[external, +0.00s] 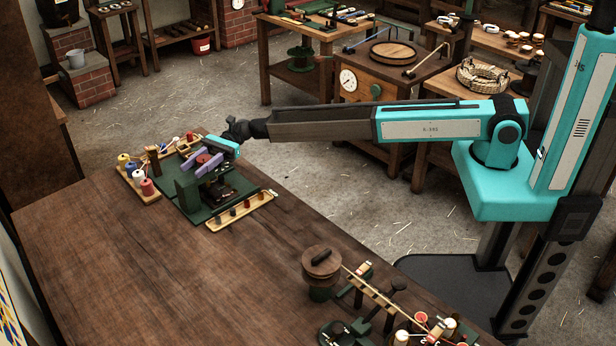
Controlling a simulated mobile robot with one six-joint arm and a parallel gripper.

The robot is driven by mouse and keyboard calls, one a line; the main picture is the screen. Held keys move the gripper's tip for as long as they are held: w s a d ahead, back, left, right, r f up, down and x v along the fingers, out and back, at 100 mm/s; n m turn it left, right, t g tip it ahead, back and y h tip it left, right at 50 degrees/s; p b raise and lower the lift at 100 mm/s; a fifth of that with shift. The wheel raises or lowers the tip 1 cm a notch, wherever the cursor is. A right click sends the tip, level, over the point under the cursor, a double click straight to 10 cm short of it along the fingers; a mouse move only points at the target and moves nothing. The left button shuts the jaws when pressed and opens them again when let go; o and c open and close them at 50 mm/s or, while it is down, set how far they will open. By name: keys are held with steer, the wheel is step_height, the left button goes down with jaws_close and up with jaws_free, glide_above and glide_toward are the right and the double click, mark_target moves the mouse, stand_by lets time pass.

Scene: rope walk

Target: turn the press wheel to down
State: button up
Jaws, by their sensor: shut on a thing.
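The press (187,193) is a dark green frame on a green base plate on the wooden bench. My gripper (208,164), with purple fingers, is at the top of the press and is shut on the wheel, one finger on each side. My gripper and the small size of the picture hide part of the wheel. I cannot tell which way the wheel is turned. A dark block (217,190) sits in the press opening.
A wooden tray with spools (128,180) stands left of the press, and a narrow tray (240,211) lies at its front right. The bench top (150,265) in front is clear.

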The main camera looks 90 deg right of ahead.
steer(key=shift+m+t, duration=0.3)
steer(key=shift+t, duration=0.1)
steer(key=shift+w+d+f+m+t+h+b, duration=0.1)
steer(key=shift+w+d+m+t+h+b, duration=0.05)
steer(key=shift+m+t+h+b, duration=0.75)
steer(key=shift+w+d+f+m+t+h+b, duration=0.15)
steer(key=shift+m+t+h+b, duration=0.5)
steer(key=shift+t, duration=0.35)
steer(key=shift+w+d+r+m+t+h+b, duration=0.1)
steer(key=shift+w+d+m+t+h+b, duration=0.1)
steer(key=shift+m+t+h+b, duration=0.5)
steer(key=shift+w+d+r+m+t+h+b, duration=0.15)
steer(key=shift+m+t+h+b, duration=0.3)
steer(key=shift+h, duration=0.4)
steer(key=shift+w, duration=0.1)
steer(key=o, duration=1.1)
steer(key=shift+c, duration=0.2)
steer(key=b+v, duration=0.3)
steer(key=v, duration=1.1)
